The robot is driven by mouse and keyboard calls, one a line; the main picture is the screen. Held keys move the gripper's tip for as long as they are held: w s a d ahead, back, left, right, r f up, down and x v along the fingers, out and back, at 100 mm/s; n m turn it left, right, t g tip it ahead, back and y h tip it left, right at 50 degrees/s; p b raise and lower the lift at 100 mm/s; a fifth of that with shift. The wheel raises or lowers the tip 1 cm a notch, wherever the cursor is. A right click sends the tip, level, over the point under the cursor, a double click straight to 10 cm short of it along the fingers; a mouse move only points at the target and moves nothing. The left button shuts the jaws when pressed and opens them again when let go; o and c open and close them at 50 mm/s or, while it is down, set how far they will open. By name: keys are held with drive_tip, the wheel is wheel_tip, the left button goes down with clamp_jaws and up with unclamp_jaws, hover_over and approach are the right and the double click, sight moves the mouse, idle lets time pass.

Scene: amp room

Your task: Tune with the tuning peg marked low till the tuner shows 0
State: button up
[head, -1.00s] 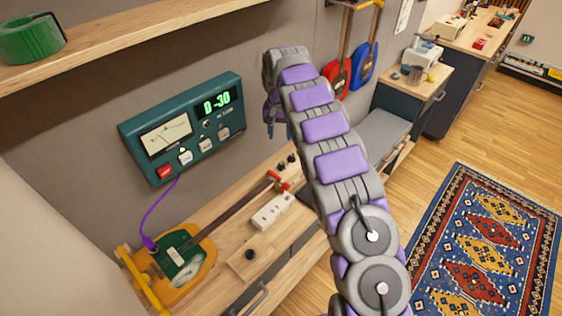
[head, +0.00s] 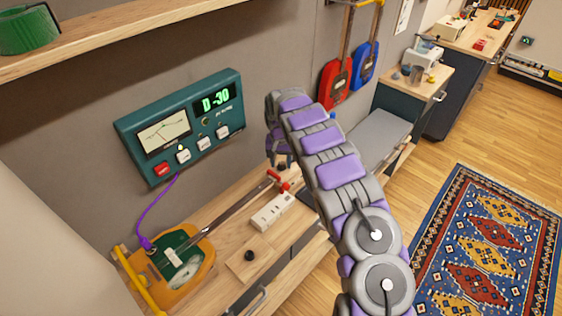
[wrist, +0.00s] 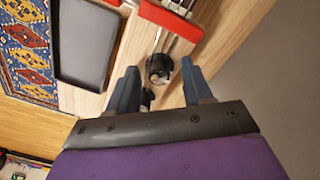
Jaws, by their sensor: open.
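The teal tuner (head: 185,125) hangs on the wall, and its display (head: 214,99) reads D -30. An orange and green stringed instrument (head: 180,265) lies on the bench, its neck running to a red clamp (head: 278,180). In the wrist view, a dark tuning peg (wrist: 159,67) stands between the two blue fingers of my gripper (wrist: 160,76), with gaps on both sides. Another dark peg (wrist: 148,96) shows partly beside the left finger. My gripper (head: 279,158) is open above the peg end of the neck. No peg marking is readable.
A white block (head: 272,212) and a wooden block with a black knob (head: 249,256) lie on the bench. A grey tray (wrist: 85,45) lies beside the pegs. A purple cable (head: 158,210) runs from tuner to instrument. A shelf (head: 130,35) juts out above.

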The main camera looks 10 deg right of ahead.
clamp_jaws()
idle(0.4)
drive_tip(key=shift+m, duration=0.3)
drive_tip(key=m+p, duration=0.2)
drive_tip(key=m, duration=0.2)
drive_tip(key=shift+r, duration=0.1)
drive_tip(key=m+p, duration=0.2)
drive_tip(key=m, duration=0.5)
drive_tip(key=shift+w, duration=0.1)
idle(0.4)
unclamp_jaws()
